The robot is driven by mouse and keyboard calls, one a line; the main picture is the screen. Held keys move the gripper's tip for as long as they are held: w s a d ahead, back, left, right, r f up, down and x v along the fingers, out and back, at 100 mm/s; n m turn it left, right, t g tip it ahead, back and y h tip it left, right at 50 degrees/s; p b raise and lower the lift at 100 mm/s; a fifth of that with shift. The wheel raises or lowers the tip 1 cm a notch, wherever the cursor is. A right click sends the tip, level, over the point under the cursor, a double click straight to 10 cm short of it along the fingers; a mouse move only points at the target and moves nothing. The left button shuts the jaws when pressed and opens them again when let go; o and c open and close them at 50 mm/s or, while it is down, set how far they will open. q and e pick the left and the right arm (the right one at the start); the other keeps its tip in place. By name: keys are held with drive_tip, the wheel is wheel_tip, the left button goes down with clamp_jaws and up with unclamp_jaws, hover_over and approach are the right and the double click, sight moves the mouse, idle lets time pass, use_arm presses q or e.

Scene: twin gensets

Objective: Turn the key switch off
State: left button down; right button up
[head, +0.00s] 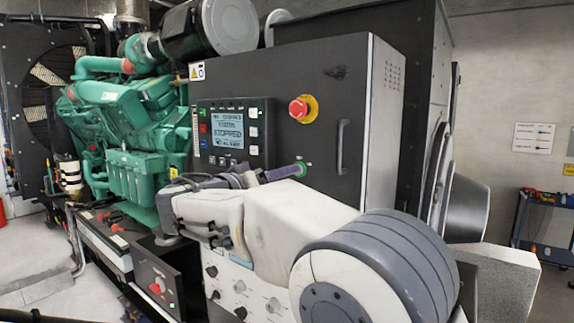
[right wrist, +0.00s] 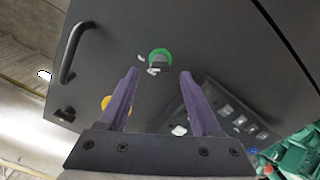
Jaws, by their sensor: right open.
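The key switch (right wrist: 160,58) has a green ring and a small grey key or knob in its middle, on the dark cabinet face in the right wrist view. In the head view its green edge (head: 304,168) shows just beyond my purple fingertips. My right gripper (right wrist: 160,74) is open, its two fingers apart and pointing at the switch, one to each side of it. It also shows in the head view (head: 291,171). Whether the fingers touch the key cannot be told. The display (head: 229,132) on the control panel reads STOPPED. My left gripper is not in view.
A red emergency stop (head: 299,109) on a yellow plate sits above the switch. A door handle (head: 341,146) stands out to the right. The green engine (head: 125,110) is at left. A lower panel has a red rotary switch (head: 157,285).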

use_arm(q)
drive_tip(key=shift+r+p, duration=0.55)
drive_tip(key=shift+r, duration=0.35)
use_arm(e)
drive_tip(key=x, duration=0.3)
drive_tip(key=shift+w+d, duration=0.1)
drive_tip(key=shift+w, duration=0.1)
clamp_jaws()
